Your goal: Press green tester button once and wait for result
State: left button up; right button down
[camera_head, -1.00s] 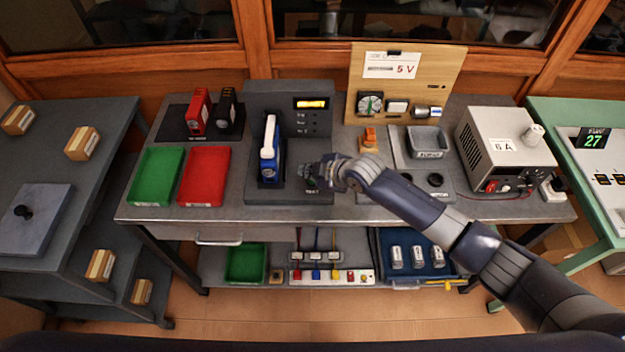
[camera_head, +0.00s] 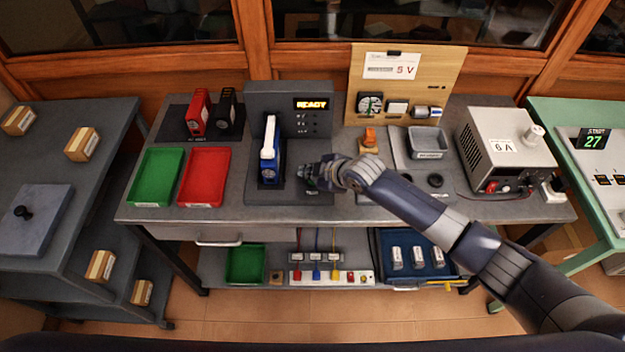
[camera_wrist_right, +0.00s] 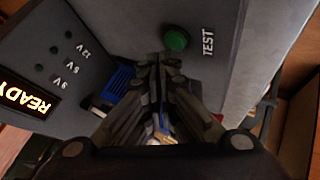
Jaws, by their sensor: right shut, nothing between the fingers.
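The grey tester (camera_head: 262,100) stands on the bench, its lit display (camera_head: 311,104) reading READY. The display also shows in the right wrist view (camera_wrist_right: 32,97). A blue device with a white top (camera_head: 269,152) stands upright in the tester's slot. The round green button (camera_wrist_right: 176,40) sits beside the word TEST in the right wrist view. My right gripper (camera_wrist_right: 160,62) is shut and empty, its fingertips close to the button; a small gap or touch cannot be told. In the head view the right gripper (camera_head: 311,178) is over the tester's front right and covers the button area. My left gripper is out of view.
A green tray (camera_head: 155,203) and a red tray (camera_head: 203,203) lie left of the tester. Red (camera_head: 198,112) and black (camera_head: 226,106) devices stand behind them. A power supply (camera_head: 500,145) is at right. A wooden panel (camera_head: 436,70) stands behind the bench.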

aim_at(311, 183)
jog(key=shift+f, duration=0.15)
jog(key=shift+f, duration=0.25)
jog(key=shift+f+b, duration=0.5)
jog(key=shift+b, duration=0.05)
dwell(0.5)
jog(key=shift+r, duration=0.15)
jog(key=shift+r+p, duration=0.8)
jog(key=shift+p, duration=0.05)
notch_tip(311, 183, up, 5)
jog(key=p, duration=0.4)
dwell(0.3)
